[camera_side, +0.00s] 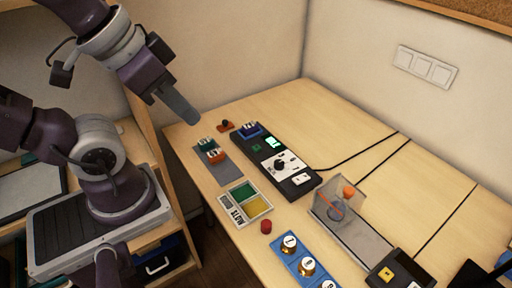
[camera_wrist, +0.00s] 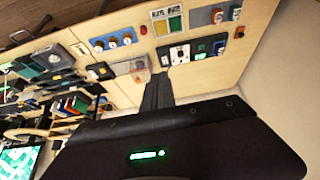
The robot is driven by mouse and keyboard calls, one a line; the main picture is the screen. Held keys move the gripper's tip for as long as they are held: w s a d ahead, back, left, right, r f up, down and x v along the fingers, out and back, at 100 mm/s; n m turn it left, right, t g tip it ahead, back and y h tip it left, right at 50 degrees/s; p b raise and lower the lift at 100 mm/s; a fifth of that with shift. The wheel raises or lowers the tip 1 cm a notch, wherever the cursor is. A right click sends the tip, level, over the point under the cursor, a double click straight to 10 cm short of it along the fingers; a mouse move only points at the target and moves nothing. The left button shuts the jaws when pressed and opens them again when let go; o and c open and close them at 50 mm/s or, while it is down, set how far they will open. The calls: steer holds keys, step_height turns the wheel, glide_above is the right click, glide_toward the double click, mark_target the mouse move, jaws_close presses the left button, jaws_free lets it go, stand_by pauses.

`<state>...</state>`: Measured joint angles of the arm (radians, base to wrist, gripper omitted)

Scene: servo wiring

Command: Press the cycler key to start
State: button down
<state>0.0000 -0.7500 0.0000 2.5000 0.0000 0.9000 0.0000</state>
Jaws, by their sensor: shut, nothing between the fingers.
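A black box (camera_side: 262,150) lies on the table in the side view, with a lit green display (camera_side: 272,143), a white panel with a black dial (camera_side: 280,164) and a white key (camera_side: 302,180) at its near end. I take it for the cycler; its lettering is too small to read.
Small servos (camera_side: 210,150) sit on a grey mat, left of the box. A green and yellow tray (camera_side: 245,203), a red button (camera_side: 266,226), a blue board with knobs (camera_side: 302,258), a clear case (camera_side: 350,222) and a smaller black box with a yellow button (camera_side: 388,275) stand nearer. Cables cross right.

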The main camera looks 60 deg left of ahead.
stand_by(0.7)
steer(key=m+t+y, duration=0.1)
steer(key=m+t, duration=0.3)
steer(key=m, duration=0.4)
glide_above(254, 148)
step_height(254, 148, down, 24)
steer(key=shift+f, duration=0.15)
steer(key=shift+d, duration=0.15)
steer(key=shift+f, duration=4.4)
